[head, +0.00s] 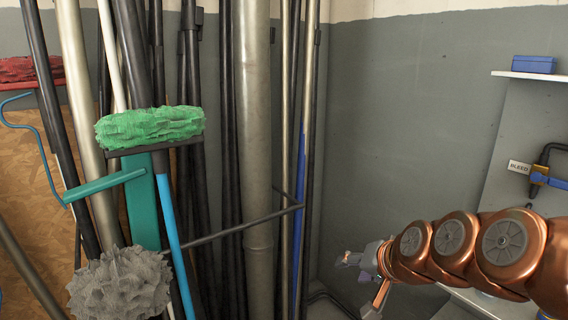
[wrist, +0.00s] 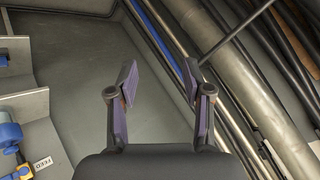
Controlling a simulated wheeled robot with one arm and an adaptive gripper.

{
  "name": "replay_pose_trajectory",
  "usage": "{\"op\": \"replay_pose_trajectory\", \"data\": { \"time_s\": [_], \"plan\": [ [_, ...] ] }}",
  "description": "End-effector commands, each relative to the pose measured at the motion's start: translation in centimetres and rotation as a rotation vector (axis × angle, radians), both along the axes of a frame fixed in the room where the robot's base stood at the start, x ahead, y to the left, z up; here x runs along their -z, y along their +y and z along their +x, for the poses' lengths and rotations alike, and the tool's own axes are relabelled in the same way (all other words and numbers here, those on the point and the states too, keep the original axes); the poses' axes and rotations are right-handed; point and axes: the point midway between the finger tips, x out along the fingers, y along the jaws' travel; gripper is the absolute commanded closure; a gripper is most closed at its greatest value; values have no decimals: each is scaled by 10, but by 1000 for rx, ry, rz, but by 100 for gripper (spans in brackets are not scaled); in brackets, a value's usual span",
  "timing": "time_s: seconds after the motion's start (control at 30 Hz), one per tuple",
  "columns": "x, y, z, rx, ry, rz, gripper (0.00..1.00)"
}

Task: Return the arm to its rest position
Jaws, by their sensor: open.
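My copper-coloured arm (head: 455,243) reaches in from the right in the head view, bent low before the grey wall. My gripper (head: 358,282) is at its left end, small and partly turned away. In the wrist view my gripper (wrist: 160,78) is open, with its two dark fingers apart and nothing between them. Bare grey floor or wall shows beyond the fingers. Pipes run close to the right finger in that view; I cannot tell the exact gap.
Upright pipes (head: 252,130) and poles fill the left and middle. A green mop head (head: 149,126) and a grey one (head: 120,284) stand at the left. The grey wall between is clear.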

Motion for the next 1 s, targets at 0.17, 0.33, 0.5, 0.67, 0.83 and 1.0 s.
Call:
{"op": "replay_pose_trajectory", "data": {
  "time_s": [0.17,0.33,0.5,0.67,0.83,1.0],
  "plan": [
    [5,12,-95,-186,253,-179,50],
    [7,-4,-188,-311,505,-325,50],
    [0,-23,-260,-375,707,-412,50],
    [-4,-34,-290,-395,796,-444,50],
    [-3,-36,-295,-399,810,-449,50],
    [-3,-35,-295,-398,809,-448,58]
  ]
}}
